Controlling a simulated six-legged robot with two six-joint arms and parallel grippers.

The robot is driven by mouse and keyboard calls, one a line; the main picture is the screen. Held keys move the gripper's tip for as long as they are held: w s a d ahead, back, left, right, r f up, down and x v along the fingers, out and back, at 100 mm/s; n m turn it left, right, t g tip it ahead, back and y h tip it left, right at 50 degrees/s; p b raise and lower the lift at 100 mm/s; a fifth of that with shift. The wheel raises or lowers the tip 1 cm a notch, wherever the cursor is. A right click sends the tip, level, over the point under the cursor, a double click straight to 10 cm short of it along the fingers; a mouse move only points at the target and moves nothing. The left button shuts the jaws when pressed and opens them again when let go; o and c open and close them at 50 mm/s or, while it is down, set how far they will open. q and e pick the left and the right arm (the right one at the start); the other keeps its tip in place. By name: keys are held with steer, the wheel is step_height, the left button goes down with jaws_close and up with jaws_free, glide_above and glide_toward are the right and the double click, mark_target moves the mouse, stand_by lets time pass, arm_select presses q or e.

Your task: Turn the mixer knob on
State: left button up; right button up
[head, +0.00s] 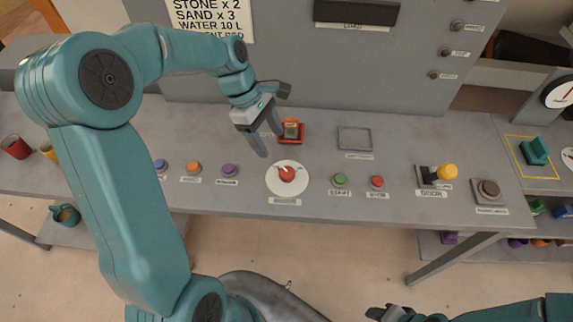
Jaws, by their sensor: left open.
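The likely mixer knob (287,173) is a red knob in the middle of a round white dial on the grey table, with a label too small to read below it. My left gripper (271,138) is open, above the table just behind and left of the dial. Its fingers point down and appear apart from the knob. My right gripper (388,313) shows only partly at the bottom edge, well in front of the table; its jaw state is unclear.
Left of the dial are several buttons (194,168). Right of it are a green start button (340,180), a red button (377,182) and a yellow-tipped door lever (446,172).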

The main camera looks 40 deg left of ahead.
mark_target(287, 172)
arm_select(q)
steer(key=x, duration=1.1)
steer(key=shift+w+f+p, duration=0.15)
steer(key=shift+w+p, duration=0.05)
steer(key=shift+p, duration=0.15)
steer(key=shift+s+f, duration=0.1)
steer(key=shift+f, duration=0.05)
steer(key=shift+d, duration=0.1)
steer(key=c, duration=1)
